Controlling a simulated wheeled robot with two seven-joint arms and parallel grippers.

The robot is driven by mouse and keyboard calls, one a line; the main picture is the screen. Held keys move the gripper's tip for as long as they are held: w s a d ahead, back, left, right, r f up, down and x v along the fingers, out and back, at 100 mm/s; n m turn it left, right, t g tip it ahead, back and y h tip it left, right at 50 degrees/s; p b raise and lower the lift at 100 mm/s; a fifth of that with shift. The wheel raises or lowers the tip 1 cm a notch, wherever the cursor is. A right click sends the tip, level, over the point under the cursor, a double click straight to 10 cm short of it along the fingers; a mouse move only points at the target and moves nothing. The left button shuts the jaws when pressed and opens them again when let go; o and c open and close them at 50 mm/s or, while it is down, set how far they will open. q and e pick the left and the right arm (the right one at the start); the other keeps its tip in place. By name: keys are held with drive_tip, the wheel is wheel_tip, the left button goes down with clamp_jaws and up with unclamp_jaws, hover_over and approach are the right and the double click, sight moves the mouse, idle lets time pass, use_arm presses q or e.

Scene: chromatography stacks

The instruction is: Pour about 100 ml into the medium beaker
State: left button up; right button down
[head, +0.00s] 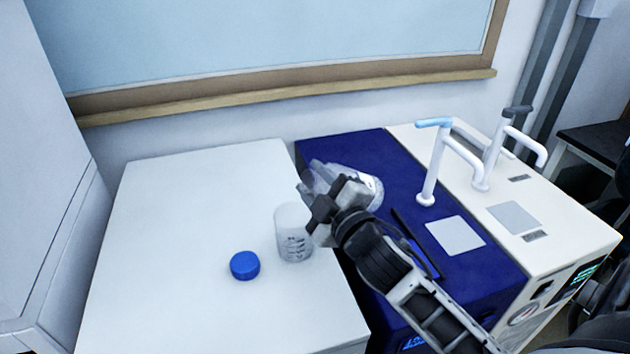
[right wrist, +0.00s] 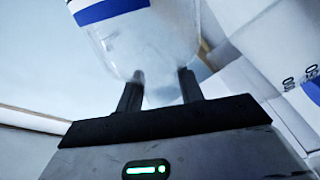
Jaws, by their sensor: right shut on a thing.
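The clear beaker (head: 293,240) with dark graduation marks stands upright on the white table. A clear bottle (head: 372,190) is held tilted, nearly on its side, above and behind the beaker. My right gripper (head: 322,208) is shut on it and hides part of it. In the right wrist view the bottle (right wrist: 150,40) sits between the two fingers (right wrist: 160,88), with a blue band on its label. I cannot tell whether liquid is leaving the bottle or how much is in the beaker. My left gripper is not in view.
A blue cap (head: 245,265) lies on the white table (head: 180,230), left of the beaker. At right stands a dark blue and cream instrument (head: 480,290) with white upright posts (head: 432,165). The table's left part is clear. A wall with a wooden-edged board is behind.

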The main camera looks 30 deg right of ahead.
drive_tip(key=shift+f+n, duration=0.1)
drive_tip(key=shift+n, duration=0.4)
drive_tip(key=shift+a+f+n, duration=0.15)
drive_tip(key=shift+n, duration=0.35)
drive_tip(key=shift+a+f+n, duration=0.1)
drive_tip(key=shift+n, duration=0.6)
